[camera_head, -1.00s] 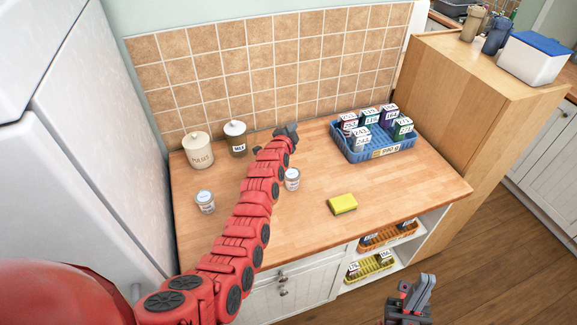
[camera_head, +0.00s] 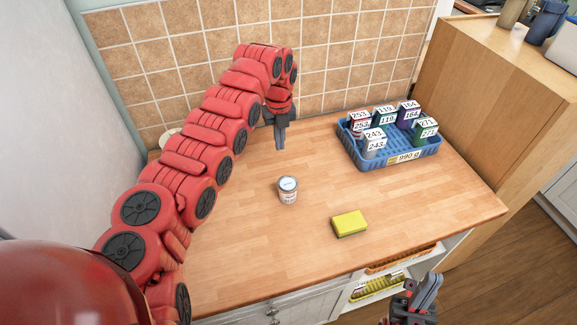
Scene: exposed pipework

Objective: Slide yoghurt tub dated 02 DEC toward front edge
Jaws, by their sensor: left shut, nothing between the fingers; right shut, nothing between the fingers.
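A small white tub with a grey lid (camera_head: 288,190) stands upright on the wooden counter (camera_head: 240,252), left of the sponge. Its label is too small to read a date. My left gripper (camera_head: 280,144) is shut and points down at the counter behind the tub, with a gap between them. My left arm arches over the left side of the counter and hides what stands there. My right gripper (camera_head: 424,297) is shut and empty, low in front of the counter by the open shelves.
A yellow sponge (camera_head: 350,223) lies right of the tub. A blue basket (camera_head: 402,156) with several numbered cartons stands at the back right. A tiled wall (camera_head: 340,60) closes the back. The counter between tub and front edge is clear.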

